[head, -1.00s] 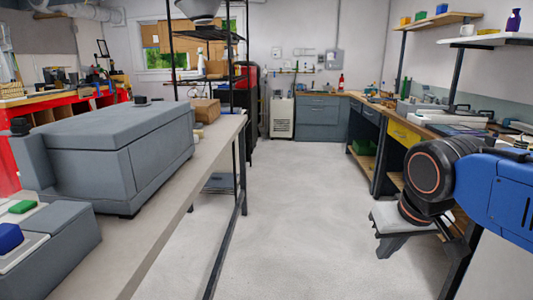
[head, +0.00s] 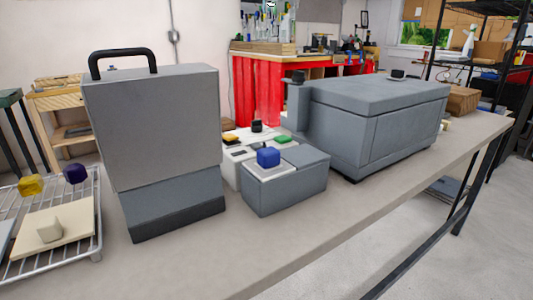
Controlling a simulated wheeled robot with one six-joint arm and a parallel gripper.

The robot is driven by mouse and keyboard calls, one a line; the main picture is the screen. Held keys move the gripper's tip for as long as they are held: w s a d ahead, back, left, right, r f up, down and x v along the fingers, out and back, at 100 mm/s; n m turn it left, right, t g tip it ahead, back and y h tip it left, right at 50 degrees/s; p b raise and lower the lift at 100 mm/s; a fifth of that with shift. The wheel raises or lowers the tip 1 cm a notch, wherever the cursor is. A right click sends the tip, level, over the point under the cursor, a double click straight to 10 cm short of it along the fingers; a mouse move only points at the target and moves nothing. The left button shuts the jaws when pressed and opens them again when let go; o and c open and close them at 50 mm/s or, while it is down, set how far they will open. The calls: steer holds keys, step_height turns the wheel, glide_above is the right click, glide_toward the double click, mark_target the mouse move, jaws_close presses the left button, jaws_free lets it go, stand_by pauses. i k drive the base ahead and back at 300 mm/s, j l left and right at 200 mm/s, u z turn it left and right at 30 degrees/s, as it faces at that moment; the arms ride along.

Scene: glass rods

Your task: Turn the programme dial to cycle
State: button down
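No dial marked as a programme dial can be made out for certain in the head view. A small black knob (head: 257,126) stands on a white unit (head: 233,152) behind the tall grey box. Another black knob (head: 298,76) tops a post at the left end of the long grey lidded machine (head: 375,120). A third black knob (head: 397,73) sits on that machine's lid. Any markings are too small to read. My gripper is not in view.
A tall grey box (head: 155,130) with a black handle stands on the bench (head: 290,230). Beside it is a low grey unit (head: 285,185) bearing a blue block (head: 268,157). A wire rack (head: 97,215) is at left. Floor (head: 480,230) is clear at right.

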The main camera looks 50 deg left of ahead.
mark_target(257, 125)
steer(key=i+l+u, duration=0.5)
steer(key=l, duration=0.15)
steer(key=k+u, duration=0.1)
steer(key=u, duration=1.75)
